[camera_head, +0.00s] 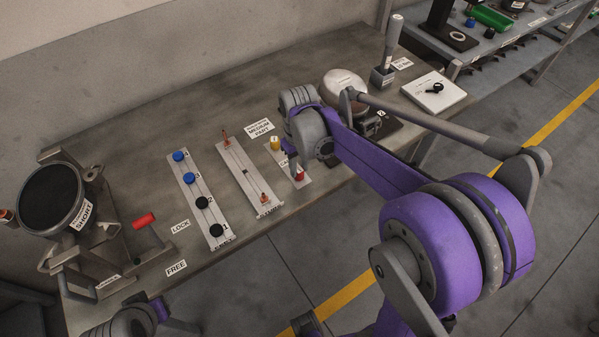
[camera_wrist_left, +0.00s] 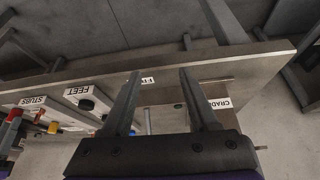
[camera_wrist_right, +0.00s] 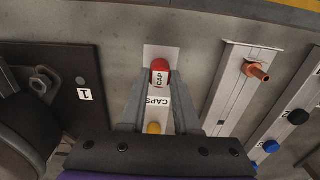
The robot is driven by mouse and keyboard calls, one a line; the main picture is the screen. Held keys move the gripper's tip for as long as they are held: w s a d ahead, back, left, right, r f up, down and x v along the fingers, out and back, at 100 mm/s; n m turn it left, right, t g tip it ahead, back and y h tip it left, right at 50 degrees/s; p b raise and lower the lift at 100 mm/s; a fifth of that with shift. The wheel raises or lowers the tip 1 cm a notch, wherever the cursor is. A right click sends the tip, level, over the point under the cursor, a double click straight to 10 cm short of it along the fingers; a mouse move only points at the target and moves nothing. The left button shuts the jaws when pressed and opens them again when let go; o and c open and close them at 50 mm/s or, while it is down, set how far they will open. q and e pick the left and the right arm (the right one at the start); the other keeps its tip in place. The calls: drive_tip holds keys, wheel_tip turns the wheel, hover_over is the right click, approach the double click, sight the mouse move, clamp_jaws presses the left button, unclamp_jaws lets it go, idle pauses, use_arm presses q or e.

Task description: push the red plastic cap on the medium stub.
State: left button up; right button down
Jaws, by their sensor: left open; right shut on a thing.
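In the head view the red cap (camera_head: 299,176) shows at the plate's near end, below my right gripper (camera_head: 291,162). I cannot tell whether it still touches the plate. The stubs strip (camera_head: 244,177) lies to the left, with copper stubs at its far end (camera_head: 226,139) and near end (camera_head: 264,198). Which one is medium is unclear. My left gripper (camera_wrist_left: 161,76) is open and empty near the bench edge.
A yellow cap (camera_head: 275,143) is on the caps plate. Left of the stubs strip lies the feet strip (camera_head: 197,202) with blue and black feet. A clamp with a red handle (camera_head: 144,220) stands farther left. A dark plate (camera_wrist_right: 53,80) is beside the caps.

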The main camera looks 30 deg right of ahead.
sight(299, 170)
drive_tip(key=shift+r+p, duration=1.6)
drive_tip(key=shift+r, duration=1.4)
use_arm(q)
drive_tip(key=r, duration=0.1)
drive_tip(key=w+r, duration=0.1)
drive_tip(key=r, duration=0.2)
drive_tip(key=shift+w+r, duration=0.15)
drive_tip(key=shift+w, duration=0.1)
drive_tip(key=shift+s, duration=0.15)
use_arm(e)
drive_tip(key=shift+s+f, duration=0.1)
